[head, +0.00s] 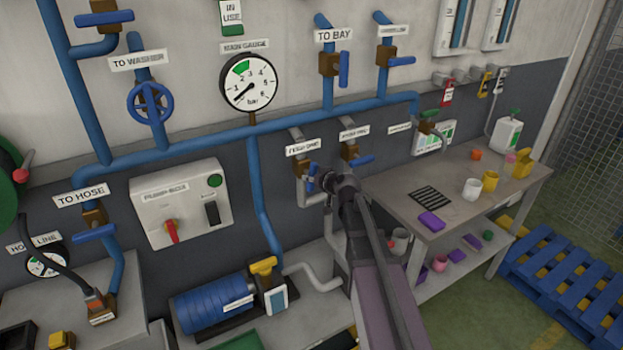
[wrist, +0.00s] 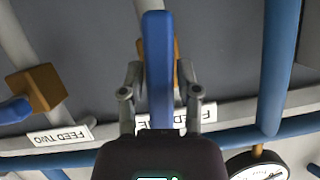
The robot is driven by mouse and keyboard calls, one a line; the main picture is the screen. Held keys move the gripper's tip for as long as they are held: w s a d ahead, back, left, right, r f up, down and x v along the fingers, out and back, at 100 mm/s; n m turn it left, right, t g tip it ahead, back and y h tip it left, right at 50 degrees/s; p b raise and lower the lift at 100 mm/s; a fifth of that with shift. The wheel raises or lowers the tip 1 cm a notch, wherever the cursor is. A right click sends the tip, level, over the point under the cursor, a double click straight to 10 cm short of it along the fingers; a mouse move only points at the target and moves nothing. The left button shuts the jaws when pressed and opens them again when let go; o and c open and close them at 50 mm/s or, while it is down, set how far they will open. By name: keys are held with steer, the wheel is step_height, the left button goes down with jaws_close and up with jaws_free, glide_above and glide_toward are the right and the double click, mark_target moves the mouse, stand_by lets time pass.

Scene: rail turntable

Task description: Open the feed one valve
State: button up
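The feed one valve has a blue lever (wrist: 158,70) and a brown body. In the wrist view, which is upside down, the lever stands lengthwise between my gripper's two fingers (wrist: 159,72). The fingers are drawn in close on both sides of it; exact contact is hard to see. A label (wrist: 170,113) behind is partly covered. In the head view my gripper (head: 328,181) is at the wall pipes, just below the FEED ONE label (head: 303,147). A bit of the blue lever (head: 311,172) shows beside the gripper's tip.
The feed two valve, with a blue lever (head: 366,159), is close on the right. The main gauge (head: 249,83) hangs above left, its needle low. A workbench (head: 395,190) with cups stands to the right. A blue pump (head: 213,303) lies below left.

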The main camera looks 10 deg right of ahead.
steer(key=shift+o, duration=0.4)
steer(key=shift+s+r, duration=0.1)
steer(key=shift+s+r+p, duration=0.3)
steer(key=shift+p, duration=0.4)
steer(key=s+f+g+h, duration=0.1)
steer(key=s+f+g, duration=0.3)
steer(key=s, duration=0.5)
steer(key=s+f+m+g+h+b, duration=0.1)
steer(key=s+f+g, duration=0.3)
steer(key=s, duration=0.6)
steer(key=s+f+m+g+h, duration=0.1)
steer(key=s+f+g+h, duration=0.2)
steer(key=s, duration=0.6)
steer(key=shift+s+a+f+g, duration=0.15)
steer(key=shift+s+f+g, duration=0.25)
steer(key=shift+f+g, duration=0.35)
